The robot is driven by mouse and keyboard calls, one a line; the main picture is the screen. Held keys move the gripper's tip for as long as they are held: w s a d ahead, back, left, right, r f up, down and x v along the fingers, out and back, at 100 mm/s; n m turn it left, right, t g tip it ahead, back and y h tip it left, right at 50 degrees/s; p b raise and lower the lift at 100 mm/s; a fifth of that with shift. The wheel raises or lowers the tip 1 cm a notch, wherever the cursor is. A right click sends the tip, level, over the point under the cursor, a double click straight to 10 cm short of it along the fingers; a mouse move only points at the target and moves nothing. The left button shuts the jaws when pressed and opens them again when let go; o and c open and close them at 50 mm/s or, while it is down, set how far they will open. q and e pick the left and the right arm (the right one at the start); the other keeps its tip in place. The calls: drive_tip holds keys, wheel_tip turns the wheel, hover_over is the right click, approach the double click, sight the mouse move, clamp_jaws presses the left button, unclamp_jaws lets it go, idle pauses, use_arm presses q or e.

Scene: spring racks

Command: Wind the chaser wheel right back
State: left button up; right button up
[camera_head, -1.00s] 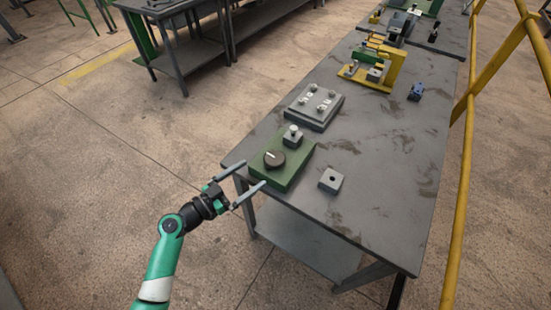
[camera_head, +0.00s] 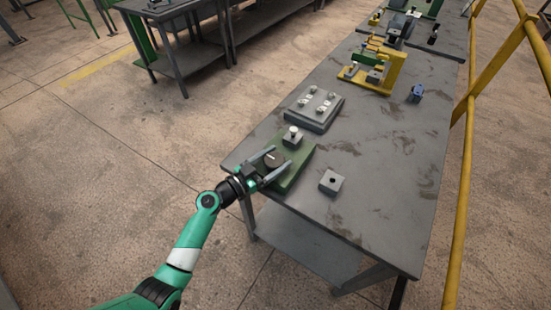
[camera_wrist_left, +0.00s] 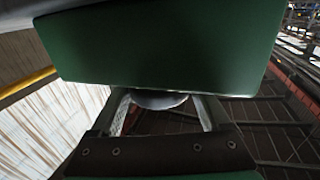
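A green box (camera_head: 296,170) sits at the near left corner of the grey workbench. A dark round knob (camera_head: 272,160) with a pale mark is on top of it, and seems to be the chaser wheel. My left gripper (camera_head: 280,157) is open, with one finger on each side of the knob. In the left wrist view, the green box (camera_wrist_left: 165,45) fills the top, and a grey disc-like edge of the knob (camera_wrist_left: 158,99) shows between the spread fingers. Small gaps show beside it; firm contact cannot be told. My right gripper is not in view.
A small block with a pale knob (camera_head: 292,136) stands at the box's far end. A grey plate with several pegs (camera_head: 316,110) is beyond it. A grey block with a hole (camera_head: 332,182) stands to the right. A yellow fixture (camera_head: 388,76) is further back. The right bench surface is mostly clear.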

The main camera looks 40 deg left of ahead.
use_arm(q)
drive_tip(key=c, duration=0.7)
